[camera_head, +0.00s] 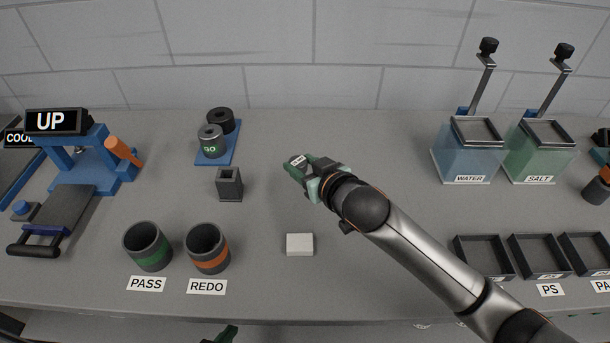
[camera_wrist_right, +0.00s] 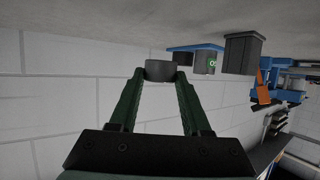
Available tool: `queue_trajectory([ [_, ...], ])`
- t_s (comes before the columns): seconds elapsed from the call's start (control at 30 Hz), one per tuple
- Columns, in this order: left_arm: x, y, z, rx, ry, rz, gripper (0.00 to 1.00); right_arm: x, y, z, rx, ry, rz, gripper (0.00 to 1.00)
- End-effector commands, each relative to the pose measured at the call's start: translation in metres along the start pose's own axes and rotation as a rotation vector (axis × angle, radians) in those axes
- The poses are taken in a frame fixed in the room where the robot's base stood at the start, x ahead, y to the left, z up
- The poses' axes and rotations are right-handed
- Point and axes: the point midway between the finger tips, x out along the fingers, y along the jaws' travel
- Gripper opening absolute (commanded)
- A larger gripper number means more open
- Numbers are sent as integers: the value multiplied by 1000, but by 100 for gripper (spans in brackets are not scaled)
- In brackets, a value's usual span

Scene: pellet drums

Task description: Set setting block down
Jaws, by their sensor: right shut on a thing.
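My right gripper (camera_head: 306,168) is over the middle of the bench. In the right wrist view its two green fingers (camera_wrist_right: 160,80) are shut on a short dark grey round piece (camera_wrist_right: 160,70). This held piece is likely the setting block; in the head view its top shows a small white label (camera_head: 297,160). The wrist view shows it apart from the things around it. I cannot tell its exact height above the bench. A dark green tip of my left gripper (camera_head: 226,334) shows at the bottom edge; its jaws are mostly cut off.
Left of the right gripper are a dark square hollow block (camera_head: 229,189) and a blue tray (camera_head: 231,158) with a GO ring (camera_head: 210,143) and a black ring (camera_head: 220,116). A white block (camera_head: 300,244), PASS cup (camera_head: 147,250) and REDO cup (camera_head: 208,252) stand nearer.

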Motion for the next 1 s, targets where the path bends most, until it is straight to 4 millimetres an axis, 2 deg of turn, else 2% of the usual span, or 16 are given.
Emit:
queue_trajectory([
  [0.2,1,0,1,0,0,0,0,12,12,14,-1,0,1,0],
  [0.4,3,0,3,0,0,0,0,21,10,37,0,2,-1,0],
  [0.67,3,0,3,-1,0,0,0,21,9,37,0,4,-2,0],
  [1.0,5,0,6,-1,0,0,0,25,9,47,0,2,-2,0],
])
